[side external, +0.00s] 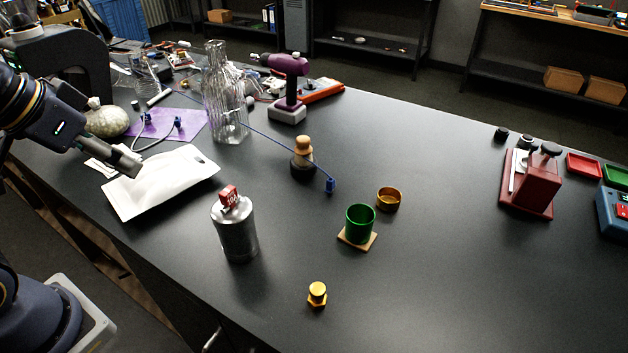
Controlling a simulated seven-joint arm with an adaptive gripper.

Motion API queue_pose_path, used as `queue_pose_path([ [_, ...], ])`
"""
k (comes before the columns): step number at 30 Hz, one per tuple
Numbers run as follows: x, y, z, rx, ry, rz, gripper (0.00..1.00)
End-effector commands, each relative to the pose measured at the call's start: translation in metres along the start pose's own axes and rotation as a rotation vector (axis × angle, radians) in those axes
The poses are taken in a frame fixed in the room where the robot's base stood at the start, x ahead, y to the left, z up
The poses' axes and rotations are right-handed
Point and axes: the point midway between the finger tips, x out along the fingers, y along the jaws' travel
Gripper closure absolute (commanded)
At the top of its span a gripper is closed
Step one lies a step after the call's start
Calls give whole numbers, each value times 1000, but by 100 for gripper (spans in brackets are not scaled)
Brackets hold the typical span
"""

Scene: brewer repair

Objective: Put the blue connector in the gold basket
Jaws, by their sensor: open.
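A small blue connector (331,186) lies on the dark bench at the end of a thin blue wire. The small round gold basket (388,200) stands open to its right, behind the green cup. Two more blue plugs (177,122) on a grey cable lie on a purple cloth at the back left. The inside floor of the basket is mostly hidden.
A green cup (360,223) on a wooden square, a wooden-topped jar (303,153), a metal canister (235,228) and a gold bolt (317,294) stand nearby.

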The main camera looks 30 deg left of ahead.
Motion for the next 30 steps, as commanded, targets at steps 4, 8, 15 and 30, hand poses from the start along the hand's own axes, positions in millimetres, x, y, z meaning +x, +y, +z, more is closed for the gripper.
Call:
queue_pose_path([
  [4, 36, 53, -41, 33, 81, 154, 54],
  [8, 83, 117, -79, 10, 197, 268, 54],
  [15, 166, 174, -91, -41, 404, 158, 54],
  [30, 228, 168, -99, 0, 555, -46, 54],
])
